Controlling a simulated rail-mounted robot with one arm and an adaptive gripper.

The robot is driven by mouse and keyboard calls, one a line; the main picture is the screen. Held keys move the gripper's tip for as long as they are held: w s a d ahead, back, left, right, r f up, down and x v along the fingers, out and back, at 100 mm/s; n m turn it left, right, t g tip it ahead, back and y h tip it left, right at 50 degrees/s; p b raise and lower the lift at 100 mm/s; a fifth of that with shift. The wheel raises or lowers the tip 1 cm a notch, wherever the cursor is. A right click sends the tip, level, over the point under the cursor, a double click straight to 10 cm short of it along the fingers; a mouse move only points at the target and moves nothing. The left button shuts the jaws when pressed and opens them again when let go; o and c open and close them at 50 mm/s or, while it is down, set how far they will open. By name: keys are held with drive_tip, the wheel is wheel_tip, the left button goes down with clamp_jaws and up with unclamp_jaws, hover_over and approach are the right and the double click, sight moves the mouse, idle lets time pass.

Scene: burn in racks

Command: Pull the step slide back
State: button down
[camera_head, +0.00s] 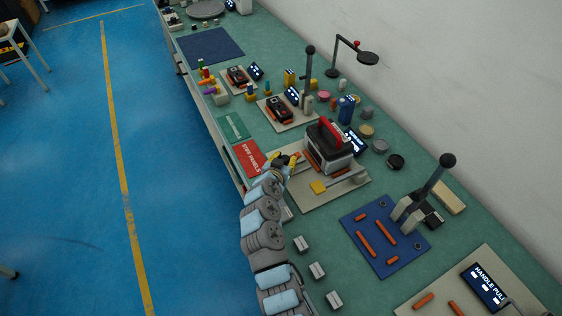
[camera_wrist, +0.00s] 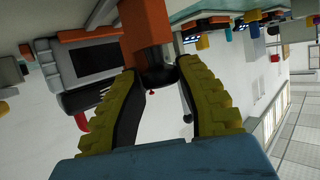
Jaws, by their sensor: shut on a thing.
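A beige plate (camera_head: 305,203) on the bench carries a dark grey and white device (camera_head: 327,150) with a red handle on top. My gripper (camera_head: 291,161) is at the plate's left edge, beside the device. In the wrist view, my yellow-padded gripper (camera_wrist: 160,82) is shut on a dark rounded knob (camera_wrist: 158,75) joined to an orange part (camera_wrist: 147,32). The knob seems to belong to the step slide; the slide's body is mostly hidden. The device (camera_wrist: 92,62) also shows left of the fingers in the wrist view.
A blue board (camera_head: 372,252) with an upright lever stands to the right. Small grey blocks (camera_head: 317,270) line the front edge.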

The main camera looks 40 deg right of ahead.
drive_tip(key=shift+w+a, duration=0.15)
drive_tip(key=shift+a, duration=0.05)
drive_tip(key=c, duration=1)
unclamp_jaws()
drive_tip(key=shift+o, duration=1.2)
drive_tip(key=shift+w, duration=0.15)
drive_tip(key=v, duration=1.2)
drive_tip(key=shift+d+r, duration=0.1)
